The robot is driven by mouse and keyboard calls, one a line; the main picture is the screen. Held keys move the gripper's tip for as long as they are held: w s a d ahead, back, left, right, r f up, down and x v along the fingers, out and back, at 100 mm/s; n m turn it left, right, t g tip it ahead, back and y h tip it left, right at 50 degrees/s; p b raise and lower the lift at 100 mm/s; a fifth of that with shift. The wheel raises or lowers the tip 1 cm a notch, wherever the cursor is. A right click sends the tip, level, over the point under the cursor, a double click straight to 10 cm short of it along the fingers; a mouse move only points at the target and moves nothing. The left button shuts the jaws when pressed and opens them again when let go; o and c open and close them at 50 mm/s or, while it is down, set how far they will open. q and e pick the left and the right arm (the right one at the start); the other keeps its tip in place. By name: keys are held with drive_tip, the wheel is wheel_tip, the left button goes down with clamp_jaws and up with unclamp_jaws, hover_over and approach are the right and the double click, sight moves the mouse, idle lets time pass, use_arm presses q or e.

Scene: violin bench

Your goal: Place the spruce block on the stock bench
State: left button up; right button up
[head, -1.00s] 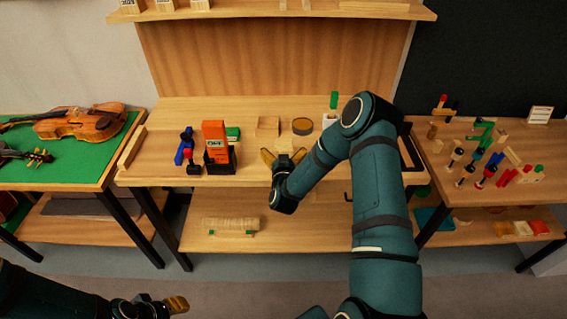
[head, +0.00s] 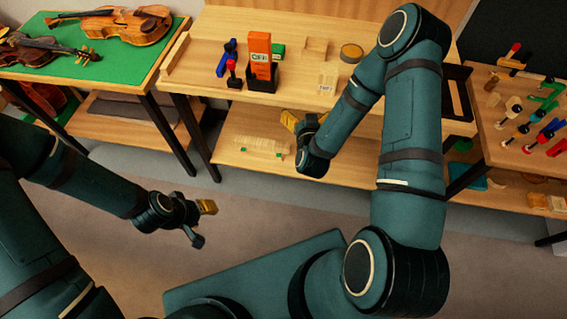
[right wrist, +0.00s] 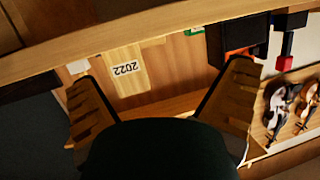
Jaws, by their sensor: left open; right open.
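A pale wooden block with a small white label, apparently the spruce block (head: 327,82), rests near the front edge of the middle bench (head: 294,84), which I take to be the stock bench. In the right wrist view the block (right wrist: 125,82) shows its label 2022 upside down, between and beyond the fingers. My right gripper (head: 301,122) is open and empty, in front of the bench edge and apart from the block. My left gripper (head: 202,222) is open and empty over the floor at lower left.
On the middle bench stand an orange box (head: 261,56) in a dark holder, blue and red clamps, another wooden block (head: 314,48) and a round tin (head: 351,53). Violins lie on a green-topped table (head: 100,62) at left. Tools crowd the right bench. The bench's lower shelf holds pale strips.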

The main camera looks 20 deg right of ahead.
drive_tip(key=s+a+f+n+g+y, duration=0.1)
drive_tip(key=s+a+f+g+y, duration=0.15)
drive_tip(key=a, duration=0.25)
drive_tip(key=s+a+f+n+g+y, duration=0.1)
drive_tip(key=s+a+f+g+y, duration=0.15)
drive_tip(key=a+y, duration=0.2)
drive_tip(key=s+a+f+g+y, duration=0.1)
drive_tip(key=s+a+g, duration=0.2)
drive_tip(key=s, duration=0.2)
drive_tip(key=s+a+f+n+g+y, duration=0.1)
drive_tip(key=s+a+g, duration=0.2)
drive_tip(key=s, duration=0.3)
drive_tip(key=shift+a+g, duration=0.4)
drive_tip(key=shift+g, duration=0.1)
drive_tip(key=shift+s+f+b, duration=0.2)
drive_tip(key=shift+f+b, duration=0.3)
drive_tip(key=shift+f, duration=0.05)
